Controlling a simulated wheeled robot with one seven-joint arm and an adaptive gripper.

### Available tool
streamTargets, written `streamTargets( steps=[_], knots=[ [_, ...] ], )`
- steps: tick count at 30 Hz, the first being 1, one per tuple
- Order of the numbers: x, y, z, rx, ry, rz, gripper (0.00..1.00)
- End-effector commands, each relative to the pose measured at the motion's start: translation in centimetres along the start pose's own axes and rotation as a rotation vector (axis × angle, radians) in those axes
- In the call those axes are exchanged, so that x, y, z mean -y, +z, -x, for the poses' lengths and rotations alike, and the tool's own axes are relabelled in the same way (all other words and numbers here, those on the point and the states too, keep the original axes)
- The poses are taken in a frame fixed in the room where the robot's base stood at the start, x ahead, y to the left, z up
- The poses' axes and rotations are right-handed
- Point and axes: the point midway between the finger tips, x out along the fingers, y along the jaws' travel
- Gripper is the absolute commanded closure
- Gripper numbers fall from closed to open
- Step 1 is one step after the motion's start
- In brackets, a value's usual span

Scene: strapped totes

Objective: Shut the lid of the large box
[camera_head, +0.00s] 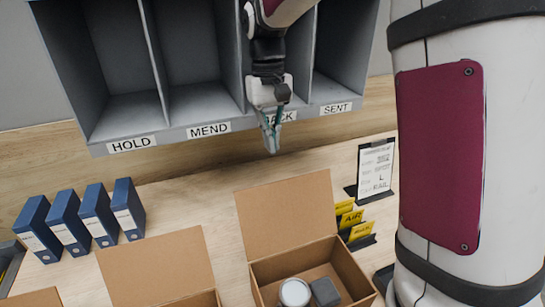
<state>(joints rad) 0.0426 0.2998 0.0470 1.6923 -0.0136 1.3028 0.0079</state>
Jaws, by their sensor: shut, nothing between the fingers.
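A brown cardboard box (359,278) stands at the bottom centre right, its lid (285,213) raised at the back. It holds a white-topped round can (294,292) and a dark grey block (325,292). A second cardboard box with a raised lid (157,268) is to its left, mostly cut off by the lower edge. A flap of brown card (32,298) shows at the bottom left corner. I cannot tell for sure which box is the large one. My gripper (272,149) points down, shut and empty, above and behind the centre-right box's lid, apart from it.
A grey shelf with compartments labelled HOLD (131,144), MEND and SENT is behind my gripper. Several blue binders (68,222) stand at the left. Yellow cards (352,218) and a clipboard stand (375,167) are right of the centre-right box. My arm fills the right side.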

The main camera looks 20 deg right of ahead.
Motion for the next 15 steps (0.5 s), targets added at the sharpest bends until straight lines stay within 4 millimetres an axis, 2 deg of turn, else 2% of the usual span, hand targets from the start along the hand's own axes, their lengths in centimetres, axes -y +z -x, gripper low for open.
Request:
streamTargets(
  steps=[5,15],
  knots=[
    [0.0,0.2,-2.3,0.004,0.0,0.0,1.0],
    [0.0,0.3,-8.9,0.005,0.0,0.001,1.0]
  ],
)
